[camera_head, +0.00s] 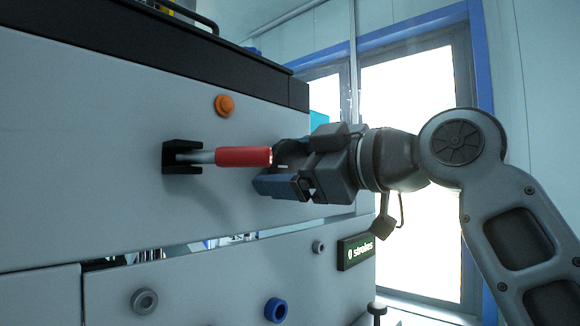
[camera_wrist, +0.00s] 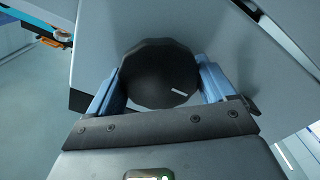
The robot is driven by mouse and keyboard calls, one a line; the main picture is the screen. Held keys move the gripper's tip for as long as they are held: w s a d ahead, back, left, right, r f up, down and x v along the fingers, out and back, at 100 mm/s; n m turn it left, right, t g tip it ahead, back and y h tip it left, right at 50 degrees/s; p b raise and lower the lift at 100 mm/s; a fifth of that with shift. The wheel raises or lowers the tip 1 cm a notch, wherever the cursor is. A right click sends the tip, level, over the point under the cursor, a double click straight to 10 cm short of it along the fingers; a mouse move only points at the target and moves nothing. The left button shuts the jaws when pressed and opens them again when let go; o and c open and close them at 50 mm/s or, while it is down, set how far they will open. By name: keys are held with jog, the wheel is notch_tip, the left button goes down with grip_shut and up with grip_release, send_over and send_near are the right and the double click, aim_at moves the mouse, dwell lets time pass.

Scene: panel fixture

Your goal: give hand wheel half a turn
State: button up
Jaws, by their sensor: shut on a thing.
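The hand wheel (camera_wrist: 158,70) is a dark, round knob with a scalloped rim in the wrist view. A short white mark (camera_wrist: 178,92) lies on its face, right of and below the centre, slanting slightly down to the right. My gripper (camera_wrist: 160,86) is shut on the wheel, with one blue finger at its left side and the other at its right. In the head view my gripper (camera_head: 276,170) reaches in from the right to the panel (camera_head: 90,140). There the wheel is largely hidden by the gripper and the red lever grip.
A lever with a red grip (camera_head: 243,156) sticks out from a black bracket (camera_head: 181,157), close to my gripper in the picture. An orange button (camera_head: 224,105) is above it. Below are a "0 strokes" display (camera_head: 356,251), a blue ring (camera_head: 276,310) and grey knobs (camera_head: 144,301).

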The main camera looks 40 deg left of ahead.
jog(key=shift+f, duration=0.15)
jog(key=o, duration=0.9)
jog(key=shift+s+d, duration=0.15)
jog(key=shift+d, duration=1.8)
jog(key=shift+s+d, duration=0.15)
jog(key=shift+d, duration=1.8)
